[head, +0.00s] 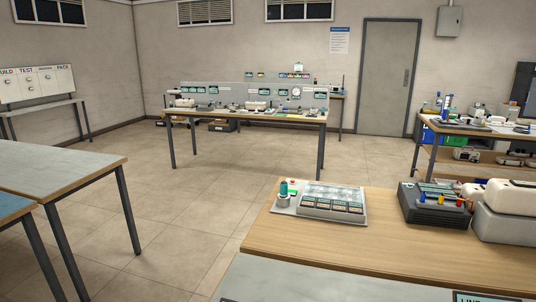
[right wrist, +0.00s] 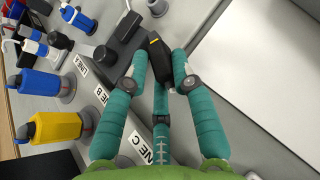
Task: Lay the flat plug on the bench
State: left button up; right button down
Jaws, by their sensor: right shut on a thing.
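In the right wrist view my right gripper (right wrist: 160,72) has its teal fingers closed around a dark, black piece with a small yellow mark, which I take for the flat plug (right wrist: 157,58). The fingers hide part of the plug. It is over or beside a dark strip on a grey surface; I cannot tell whether it touches. The head view shows neither gripper. Several benches stand in the head view, among them a wooden-topped bench (head: 400,250) at near right; I cannot tell which one lies below the plug.
In the right wrist view a blue connector (right wrist: 33,82) and a yellow connector (right wrist: 55,127) stand left of my fingers, near LINE labels. A blank white panel (right wrist: 265,70) lies at right. In the head view a grey-topped table (head: 60,172) is at left, with open floor between.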

jog(key=c, duration=1)
grip_release()
jog(key=shift+o, duration=0.2)
jog(key=v, duration=1.2)
